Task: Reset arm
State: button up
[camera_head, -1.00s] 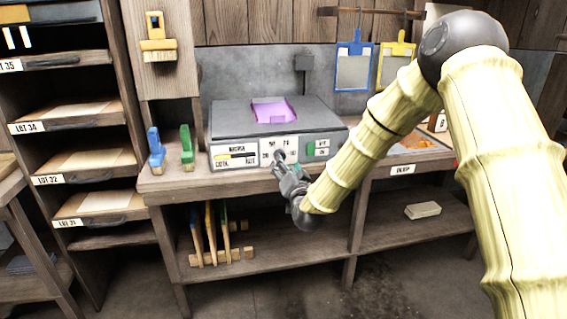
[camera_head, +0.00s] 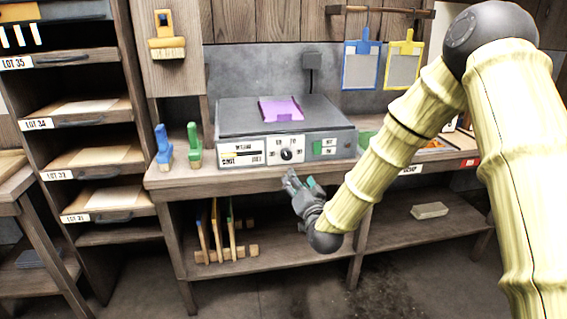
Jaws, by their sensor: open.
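My gripper (camera_head: 292,182) is open and empty. It is just in front of the bench's front edge, below the control panel of the grey machine and apart from it. My bamboo-like arm reaches in from the right. The grey machine (camera_head: 240,118) stands on the wooden bench with a purple mould piece (camera_head: 281,109) on its top. Its front panel has a dark knob (camera_head: 287,155) and a green button area (camera_head: 317,147). Two moulds, one blue (camera_head: 362,66) and one yellow (camera_head: 403,66), hang from a rail at the back right.
A blue tool (camera_head: 163,145) and a green tool (camera_head: 194,147) stand on the bench's left end. A yellow brush (camera_head: 166,42) hangs above. Several frames stand on the lower shelf, with a pale block (camera_head: 429,210) to the right. A drawer rack (camera_head: 100,159) stands left.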

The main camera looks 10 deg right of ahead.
jog(key=s+d+f+n+g, duration=0.1)
jog(key=s+f+g, duration=0.4)
jog(key=s+f, duration=0.75)
jog(key=s+f+n+g, duration=0.2)
jog(key=s+f+g, duration=0.35)
jog(key=f, duration=1.25)
jog(key=s+d+f+g, duration=0.2)
jog(key=s+f, duration=0.6)
jog(key=s, duration=0.5)
jog(key=s+d+f+n+g+h, duration=0.1)
jog(key=s+d+f+g, duration=0.15)
jog(key=s, duration=0.85)
jog(key=s+d+f+n+g+h, duration=0.1)
jog(key=s+f+g, duration=0.25)
jog(key=s, duration=0.75)
notch_tip(320, 180, up, 18)
jog(key=p, duration=1.7)
jog(key=shift+w+r+p, duration=0.15)
jog(key=shift+w+p, duration=0.1)
jog(key=shift+p, duration=0.15)
